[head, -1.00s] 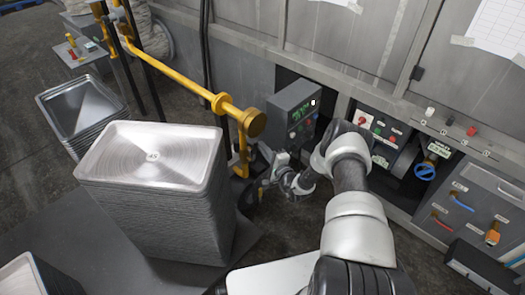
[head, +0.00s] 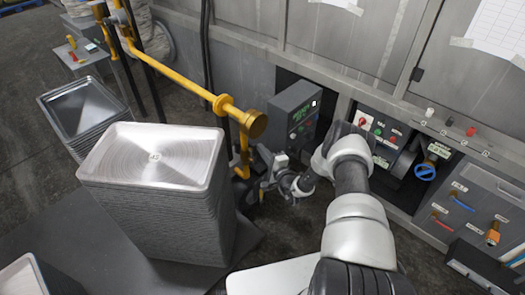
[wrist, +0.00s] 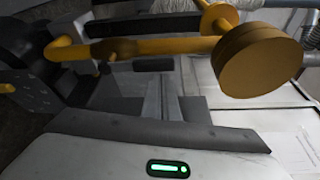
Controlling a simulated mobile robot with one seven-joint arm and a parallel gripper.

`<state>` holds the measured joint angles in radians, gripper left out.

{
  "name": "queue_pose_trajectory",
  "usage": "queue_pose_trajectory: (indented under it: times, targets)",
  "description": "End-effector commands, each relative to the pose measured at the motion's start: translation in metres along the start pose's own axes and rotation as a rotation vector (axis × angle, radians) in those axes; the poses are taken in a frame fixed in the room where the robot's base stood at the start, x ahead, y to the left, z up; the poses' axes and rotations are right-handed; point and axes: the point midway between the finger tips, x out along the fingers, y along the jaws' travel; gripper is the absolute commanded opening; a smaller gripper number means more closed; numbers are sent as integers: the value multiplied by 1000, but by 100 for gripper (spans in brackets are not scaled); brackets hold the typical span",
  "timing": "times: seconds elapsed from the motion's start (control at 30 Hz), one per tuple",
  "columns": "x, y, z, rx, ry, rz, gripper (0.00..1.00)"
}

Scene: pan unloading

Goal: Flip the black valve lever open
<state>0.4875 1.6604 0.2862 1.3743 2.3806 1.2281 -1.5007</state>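The yellow pipe (head: 243,155) runs down beside the stacked trays in the head view. In the wrist view its bent lower part (wrist: 165,46) crosses the picture, with a darker fitting on it. A black bar (wrist: 145,27) lies beside the pipe there and looks like the valve lever; the lever cannot be made out in the head view. My gripper (head: 266,158) is low, just right of the pipe. Its fingers are partly hidden and hard to separate from the dark background, so neither their opening nor contact with the lever can be told.
A tall tray stack (head: 160,190) stands left of the pipe. A control panel with a blue handwheel (head: 426,171) is at right. A round yellow cap (wrist: 257,60) hangs close in the wrist view.

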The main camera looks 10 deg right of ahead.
Motion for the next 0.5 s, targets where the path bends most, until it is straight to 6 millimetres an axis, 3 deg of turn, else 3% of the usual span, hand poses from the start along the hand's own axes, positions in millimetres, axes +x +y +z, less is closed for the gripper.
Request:
queue_pose_trajectory:
  times: [0.03, 0.23, 0.5]
  targets:
    - [-2, 4, 8, 5, -13, 6, 0]
    - [-25, 2, 7, 7, -11, 9, 0]
    - [-90, 0, 2, 6, -2, 6, 0]
